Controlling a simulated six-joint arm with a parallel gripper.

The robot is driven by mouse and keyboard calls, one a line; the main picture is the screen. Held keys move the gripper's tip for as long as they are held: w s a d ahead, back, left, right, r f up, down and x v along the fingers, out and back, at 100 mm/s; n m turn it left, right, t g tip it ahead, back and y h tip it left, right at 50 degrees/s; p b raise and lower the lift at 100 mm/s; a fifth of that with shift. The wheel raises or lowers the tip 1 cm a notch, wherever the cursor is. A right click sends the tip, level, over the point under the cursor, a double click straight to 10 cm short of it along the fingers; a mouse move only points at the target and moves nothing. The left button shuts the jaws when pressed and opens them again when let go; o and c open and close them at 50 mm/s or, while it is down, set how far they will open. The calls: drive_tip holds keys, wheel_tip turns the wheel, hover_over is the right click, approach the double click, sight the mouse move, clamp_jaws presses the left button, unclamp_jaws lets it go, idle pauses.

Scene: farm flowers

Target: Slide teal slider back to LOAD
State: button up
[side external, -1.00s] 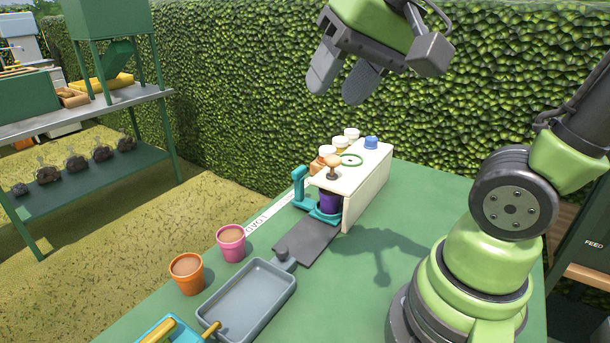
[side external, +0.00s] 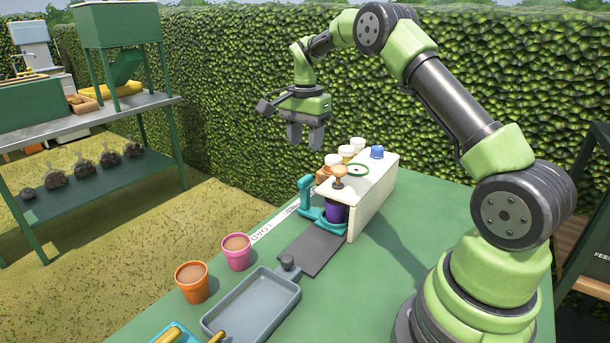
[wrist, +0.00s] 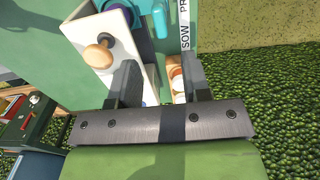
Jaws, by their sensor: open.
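The teal slider (side external: 310,199) has an upright handle and stands at the left end of the cream press box (side external: 372,200). A purple pot (side external: 336,212) sits on the slider's base, partly under the box. The LOAD label (side external: 268,228) is on the white strip, nearer the camera than the slider. My gripper (side external: 305,142) is open and empty, pointing down above and behind the slider. In the wrist view, my gripper (wrist: 160,85) has its fingers apart, with the teal slider (wrist: 160,15) at the top between them and the box's wooden knob (wrist: 98,55) to the left.
Pink pot (side external: 236,251) and orange pot (side external: 192,281) stand at the table's left edge. A grey tray (side external: 250,305) lies in front of the dark track plate (side external: 312,250). White-topped jars (side external: 346,152) and a blue cap (side external: 377,152) are behind or on the box. The right tabletop is clear.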

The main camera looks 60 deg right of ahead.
sight(305, 177)
wheel_tip(305, 177, down, 9)
drive_tip(key=shift+f, duration=0.1)
drive_tip(key=shift+c, duration=0.2)
clamp_jaws()
